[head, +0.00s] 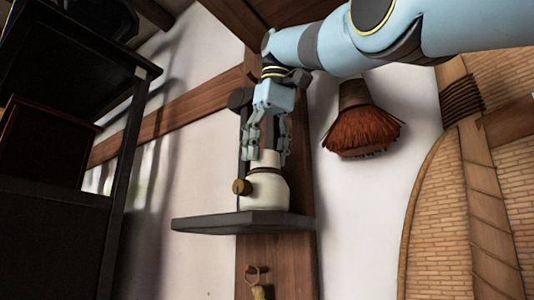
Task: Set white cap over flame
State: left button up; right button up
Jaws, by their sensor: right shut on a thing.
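A squat cream-white lamp body (266,192) with a round brass knob (241,187) on its left side stands upright on a small dark shelf (245,221). My right gripper (268,157) points down over the top of it, its fingers on either side of a small pale piece, which looks like the white cap. The gripper is shut on this piece. The fingers hide much of it, and I cannot tell whether it touches the lamp body. No flame shows. My left gripper is not in view.
A reddish-brown brush (362,130) hangs on the wall right of the shelf. A large woven panel (450,210) stands at the right. A tall dark rack (60,170) fills the left. A small tan thing (258,291) hangs below the shelf.

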aim_at(272, 151)
jog(key=o, duration=0.8)
jog(key=shift+f, duration=0.25)
jog(key=shift+o, duration=1)
jog(key=shift+w+a, duration=0.1)
jog(key=shift+w, duration=0.1)
jog(key=shift+o, duration=1.3)
jog(key=shift+s, duration=0.1)
jog(key=shift+r, duration=0.25)
jog(key=p+v, duration=0.5)
jog(key=v, duration=0.2)
jog(key=shift+r, duration=0.3)
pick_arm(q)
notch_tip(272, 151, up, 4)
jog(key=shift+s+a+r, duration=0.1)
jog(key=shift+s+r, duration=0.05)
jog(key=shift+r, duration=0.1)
